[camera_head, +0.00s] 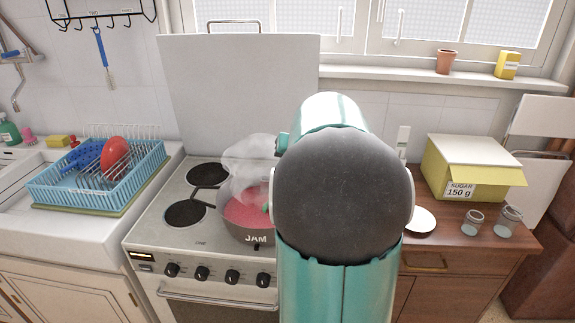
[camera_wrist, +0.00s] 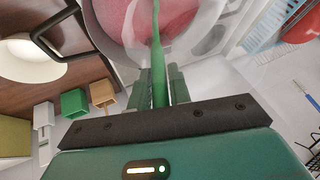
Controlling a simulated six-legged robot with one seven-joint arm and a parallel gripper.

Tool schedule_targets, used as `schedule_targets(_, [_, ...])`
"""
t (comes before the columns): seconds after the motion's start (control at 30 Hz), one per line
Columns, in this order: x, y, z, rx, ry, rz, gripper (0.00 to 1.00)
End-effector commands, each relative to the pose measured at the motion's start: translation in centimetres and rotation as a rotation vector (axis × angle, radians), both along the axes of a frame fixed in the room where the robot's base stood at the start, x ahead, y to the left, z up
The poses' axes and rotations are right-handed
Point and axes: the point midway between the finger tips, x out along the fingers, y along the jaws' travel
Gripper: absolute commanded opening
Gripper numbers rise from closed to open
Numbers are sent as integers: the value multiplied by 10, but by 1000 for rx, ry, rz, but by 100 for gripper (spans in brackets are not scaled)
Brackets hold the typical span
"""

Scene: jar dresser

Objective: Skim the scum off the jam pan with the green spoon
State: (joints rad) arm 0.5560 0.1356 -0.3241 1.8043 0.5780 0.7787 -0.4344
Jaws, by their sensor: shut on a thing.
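The jam pan (camera_head: 251,237), grey and marked JAM, stands on a front burner of the stove, with pink-red jam in it. Whitish steam (camera_head: 243,168) rises over it; I cannot tell scum from steam. In the wrist view the jam (camera_wrist: 132,20) fills the top middle. My gripper (camera_wrist: 159,78) is shut on the green spoon (camera_wrist: 156,42), whose handle runs from between the fingers up over the pan. The spoon's bowl end is not clear. In the head view my arm hides the gripper and part of the pan.
A white round dish (camera_head: 421,219) lies on the wooden dresser right of the stove, near two glass jars (camera_head: 473,223) and a yellow sugar box (camera_head: 470,165). A blue dish rack (camera_head: 90,185) stands left. A white splash panel (camera_head: 235,95) stands behind the stove.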

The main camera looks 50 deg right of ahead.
Motion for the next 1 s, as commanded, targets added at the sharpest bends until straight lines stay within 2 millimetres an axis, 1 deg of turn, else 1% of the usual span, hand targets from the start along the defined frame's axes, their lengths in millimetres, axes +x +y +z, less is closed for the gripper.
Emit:
schedule_targets(0.17, [0, 0, 0, 0, 0, 0, 0])
schedule_targets(0.27, [0, 0, 4, -1, -1, 1, 0])
schedule_targets(1.0, [0, 0, 84, -2, -1, 0, 0])
